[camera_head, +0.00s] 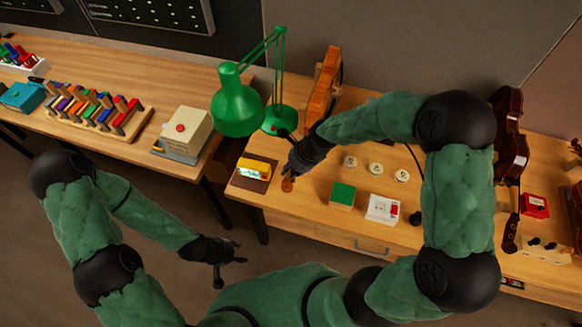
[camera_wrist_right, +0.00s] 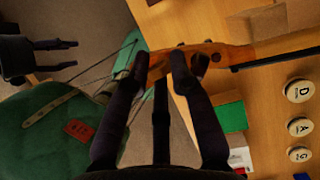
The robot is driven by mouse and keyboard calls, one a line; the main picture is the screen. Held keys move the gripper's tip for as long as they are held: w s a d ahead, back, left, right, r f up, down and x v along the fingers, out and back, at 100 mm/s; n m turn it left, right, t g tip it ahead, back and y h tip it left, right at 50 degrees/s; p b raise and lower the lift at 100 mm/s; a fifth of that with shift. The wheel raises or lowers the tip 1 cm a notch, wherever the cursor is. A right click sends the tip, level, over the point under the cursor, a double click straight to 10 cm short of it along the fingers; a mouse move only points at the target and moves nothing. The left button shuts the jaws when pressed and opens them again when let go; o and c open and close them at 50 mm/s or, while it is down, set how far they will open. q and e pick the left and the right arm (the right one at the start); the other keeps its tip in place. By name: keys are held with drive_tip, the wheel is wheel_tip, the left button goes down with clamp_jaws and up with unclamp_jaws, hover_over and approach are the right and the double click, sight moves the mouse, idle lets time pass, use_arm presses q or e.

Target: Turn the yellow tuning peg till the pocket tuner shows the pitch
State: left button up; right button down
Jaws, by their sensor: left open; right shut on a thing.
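The orange-brown violin (camera_head: 322,88) stands at the back of the bench, its neck toward me. Its scroll end (camera_head: 287,185) shows just below my right gripper (camera_head: 291,170). In the right wrist view the pegbox (camera_wrist_right: 210,48) and a dark peg (camera_wrist_right: 215,58) show. My right gripper (camera_wrist_right: 160,58) is shut at the pegbox on a peg that its fingers hide; no yellow can be made out. The pocket tuner (camera_head: 254,170), yellow with a lit pale screen, lies left of my right gripper; its reading is too small to tell. My left gripper (camera_head: 226,260) is open and empty, off the bench's front.
A green lamp (camera_head: 238,105) stands behind the tuner. Round labelled discs (camera_head: 376,169), a green block (camera_head: 342,195) and a white box (camera_head: 383,208) lie right of my right gripper. Dark violins (camera_head: 508,150) are further right. The front-left bench strip is clear.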

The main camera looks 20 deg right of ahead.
idle(0.3)
drive_tip(key=c, duration=1.1)
unclamp_jaws()
drive_tip(key=shift+a, duration=0.15)
drive_tip(key=shift+r, duration=0.1)
drive_tip(key=shift+d+r, duration=0.3)
drive_tip(key=shift+r, duration=0.25)
drive_tip(key=shift+s+v, duration=0.2)
drive_tip(key=shift+v, duration=3.15)
drive_tip(key=shift+a, duration=0.15)
